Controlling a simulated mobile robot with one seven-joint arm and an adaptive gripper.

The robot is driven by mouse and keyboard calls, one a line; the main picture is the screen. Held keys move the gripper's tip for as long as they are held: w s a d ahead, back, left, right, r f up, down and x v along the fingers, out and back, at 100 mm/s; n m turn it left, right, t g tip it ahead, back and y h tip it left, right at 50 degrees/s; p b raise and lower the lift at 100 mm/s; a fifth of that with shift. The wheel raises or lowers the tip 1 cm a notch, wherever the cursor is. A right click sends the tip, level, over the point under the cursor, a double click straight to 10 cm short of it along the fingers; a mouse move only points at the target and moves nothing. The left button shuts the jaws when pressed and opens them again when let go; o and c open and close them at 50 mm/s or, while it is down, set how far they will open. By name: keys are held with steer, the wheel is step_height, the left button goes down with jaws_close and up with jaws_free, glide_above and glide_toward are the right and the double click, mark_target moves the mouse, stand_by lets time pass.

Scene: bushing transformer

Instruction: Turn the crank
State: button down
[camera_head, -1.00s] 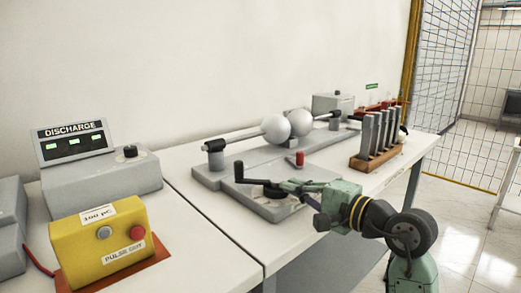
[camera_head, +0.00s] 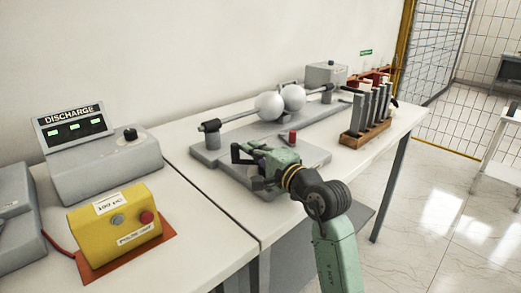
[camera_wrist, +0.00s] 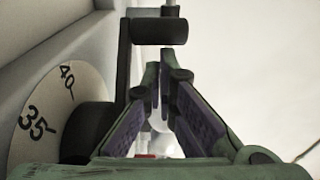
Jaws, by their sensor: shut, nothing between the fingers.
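The black crank (camera_wrist: 123,50) shows in the wrist view, with its arm just left of my fingers and its cylindrical handle (camera_wrist: 160,31) across the picture ahead of the fingertips. Its dark hub sits over a pale dial (camera_wrist: 62,90) marked 35 and 40. My gripper (camera_wrist: 164,62) is shut with nothing between its fingers. Its tips appear close to the crank arm and handle; I cannot tell whether they touch. In the head view, my gripper (camera_head: 247,152) is over the crank base and hides most of the crank; part of the black crank (camera_head: 236,153) shows at its left.
Two pale spheres (camera_head: 270,105) on rods stand behind the crank on a grey base. A red cylinder (camera_head: 292,136) is nearby. A wooden rack (camera_head: 365,134) with several grey bars stands right. A yellow box (camera_head: 115,225) and a discharge console (camera_head: 105,165) are left.

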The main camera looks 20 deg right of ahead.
steer(key=shift+w+a, duration=0.1)
steer(key=shift+w, duration=0.05)
steer(key=shift+f, duration=0.1)
steer(key=b, duration=0.2)
steer(key=shift+s+a+f+n+y+b, duration=0.2)
steer(key=shift+n+y+b, duration=0.1)
steer(key=shift+y+b, duration=0.1)
steer(key=shift+s+a+r+b, duration=0.1)
steer(key=shift+s+a+b, duration=0.1)
steer(key=shift+b, duration=0.35)
steer(key=shift+r+y, duration=0.2)
steer(key=shift+y, duration=0.1)
steer(key=shift+a, duration=0.1)
